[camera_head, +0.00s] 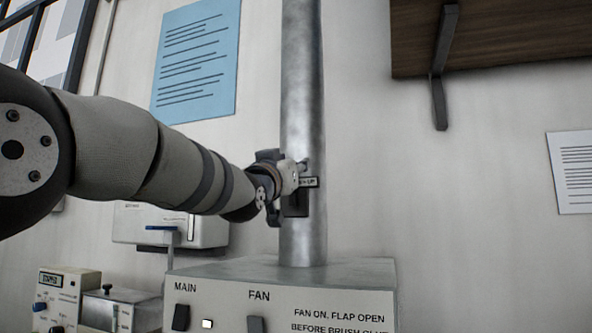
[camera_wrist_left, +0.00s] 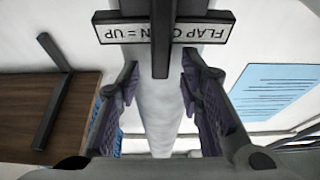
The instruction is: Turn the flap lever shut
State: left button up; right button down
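The flap lever (camera_wrist_left: 161,40) is a dark bar in the left wrist view, which looks upside down. It crosses the middle of a white label reading FLAP OPEN = UP (camera_wrist_left: 215,33) and points up along the metal pipe (camera_head: 302,90). In the head view my gripper hides most of the lever; a dark plate (camera_head: 296,207) shows below the label. My left gripper (camera_head: 288,183) is at the pipe front. In the wrist view its fingers (camera_wrist_left: 160,78) are spread, one on each side of the lever's free end, with gaps; no grip shows. My right gripper is out of view.
The pipe rises from a control box (camera_head: 345,275) with MAIN and FAN switches. Several devices stand at the lower left, including a white unit (camera_head: 65,290). A brown shelf (camera_head: 490,40) with a bracket (camera_head: 439,100) is at the upper right.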

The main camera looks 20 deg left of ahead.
pick_arm(q)
jog(key=shift+s, duration=0.3)
grip_shut()
jog(key=shift+d+f+m+g+h, duration=0.15)
jog(key=shift+d+m+h, duration=0.35)
jog(key=shift+m, duration=0.55)
jog(key=shift+d+f+m+g+h, duration=0.1)
jog(key=shift+d+m+h, duration=0.25)
jog(key=shift+m+h, duration=0.55)
jog(key=shift+d+f+m+g+h, duration=0.15)
jog(key=shift+d+m+h, duration=0.25)
jog(key=shift+m, duration=0.85)
grip_release()
jog(key=shift+w+d, duration=0.15)
jog(key=shift+w, duration=0.05)
jog(key=shift+s, duration=0.1)
